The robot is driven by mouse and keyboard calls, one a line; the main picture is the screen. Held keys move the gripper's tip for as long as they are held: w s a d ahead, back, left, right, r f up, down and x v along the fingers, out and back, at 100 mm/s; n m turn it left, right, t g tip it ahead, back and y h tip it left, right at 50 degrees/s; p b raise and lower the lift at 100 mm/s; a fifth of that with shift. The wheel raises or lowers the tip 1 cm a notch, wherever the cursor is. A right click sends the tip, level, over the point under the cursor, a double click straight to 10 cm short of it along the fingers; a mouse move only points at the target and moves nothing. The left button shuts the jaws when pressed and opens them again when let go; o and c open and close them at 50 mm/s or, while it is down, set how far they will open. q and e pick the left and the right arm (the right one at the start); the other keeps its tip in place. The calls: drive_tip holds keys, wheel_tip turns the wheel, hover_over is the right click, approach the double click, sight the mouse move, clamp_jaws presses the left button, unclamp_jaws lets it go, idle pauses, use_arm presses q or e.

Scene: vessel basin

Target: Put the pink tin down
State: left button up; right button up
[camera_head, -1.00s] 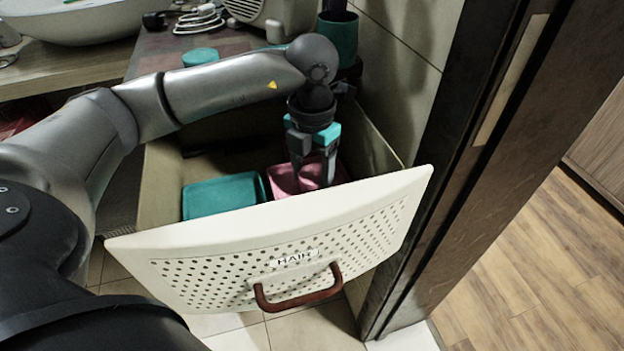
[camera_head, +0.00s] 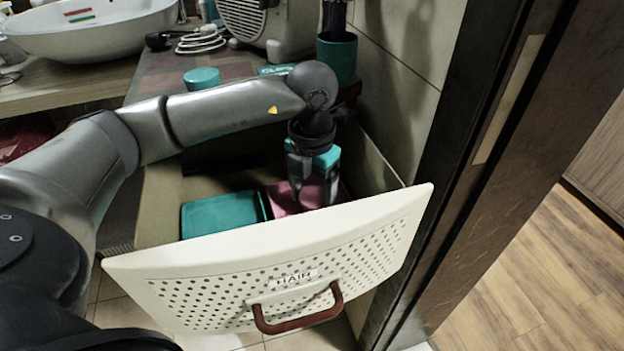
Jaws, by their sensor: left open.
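The pink tin (camera_head: 282,203) lies inside the open drawer (camera_head: 152,216), toward its right side behind the white perforated front. My left gripper (camera_head: 314,196) reaches down into the drawer at the tin, with its jaws open. The fingers cover part of the tin, and the drawer front hides its lower part. I cannot tell whether a finger touches it. My right gripper is not in view.
A teal tin (camera_head: 222,214) lies left of the pink one in the drawer. The drawer front (camera_head: 280,262) has a brown handle (camera_head: 298,312). A dark door frame (camera_head: 470,150) stands close on the right. A teal cup (camera_head: 338,58) and a round teal lid (camera_head: 202,78) stand on the counter.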

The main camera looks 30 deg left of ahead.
sight(312, 197)
use_arm(q)
wheel_tip(312, 197, up, 12)
drive_tip(key=p, duration=0.4)
drive_tip(key=shift+r, duration=0.15)
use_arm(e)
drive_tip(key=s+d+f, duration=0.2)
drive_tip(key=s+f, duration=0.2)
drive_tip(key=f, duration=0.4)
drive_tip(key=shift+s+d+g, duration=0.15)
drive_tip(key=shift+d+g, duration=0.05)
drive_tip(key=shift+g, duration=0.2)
use_arm(q)
drive_tip(key=shift+r, duration=0.1)
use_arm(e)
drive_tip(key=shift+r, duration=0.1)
